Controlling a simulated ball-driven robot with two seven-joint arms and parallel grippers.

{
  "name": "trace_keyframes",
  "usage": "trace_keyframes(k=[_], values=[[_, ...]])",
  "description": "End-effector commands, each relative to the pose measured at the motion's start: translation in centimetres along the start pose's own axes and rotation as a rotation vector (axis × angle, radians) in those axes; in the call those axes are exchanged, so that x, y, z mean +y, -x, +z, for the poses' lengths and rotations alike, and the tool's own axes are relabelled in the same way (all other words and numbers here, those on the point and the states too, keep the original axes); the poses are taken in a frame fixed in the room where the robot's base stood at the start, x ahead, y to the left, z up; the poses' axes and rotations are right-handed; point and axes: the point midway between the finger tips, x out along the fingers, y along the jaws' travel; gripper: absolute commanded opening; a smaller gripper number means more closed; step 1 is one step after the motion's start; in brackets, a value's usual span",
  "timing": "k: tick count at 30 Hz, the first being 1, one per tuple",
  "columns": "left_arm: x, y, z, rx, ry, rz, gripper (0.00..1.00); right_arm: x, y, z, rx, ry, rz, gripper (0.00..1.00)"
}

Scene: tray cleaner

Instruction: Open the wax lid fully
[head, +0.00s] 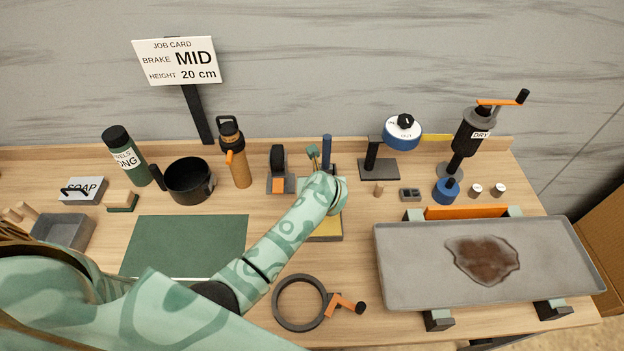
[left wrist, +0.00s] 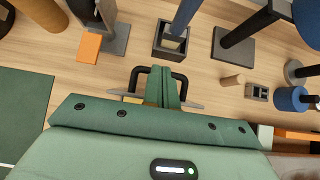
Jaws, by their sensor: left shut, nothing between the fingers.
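A yellow-topped block with a dark edge (head: 330,228), which looks like the wax box, sits mid-table, mostly hidden under my left arm. My left gripper (head: 313,152) reaches over it from the left. In the left wrist view the gripper (left wrist: 155,88) is shut and empty, its fingers in front of a black loop handle (left wrist: 181,78). Thin grey edges (left wrist: 196,106) and a yellow strip (left wrist: 130,98) show beside the fingers. They may belong to the lid and the wax. I cannot tell how far the lid is open. My right gripper is not in view.
A blue post in a square holder (left wrist: 182,20) stands just behind the gripper. A black and orange device (head: 278,170) is to the left. A black stand (head: 378,165) is behind right. A stained tray (head: 420,290) lies right; a ring clamp (head: 300,303) lies in front.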

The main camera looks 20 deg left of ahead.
Motion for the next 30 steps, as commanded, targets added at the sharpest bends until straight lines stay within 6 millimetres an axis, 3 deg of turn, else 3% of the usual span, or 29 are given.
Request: trace_keyframes(k=[12,30], values=[[-0.1,-2.7,1.2,-0.005,-0.001,0.002,0.00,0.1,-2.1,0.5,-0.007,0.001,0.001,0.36],[-0.1,-3.3,1.9,-0.007,-0.002,0.002,0.00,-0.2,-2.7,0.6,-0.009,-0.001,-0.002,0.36]])
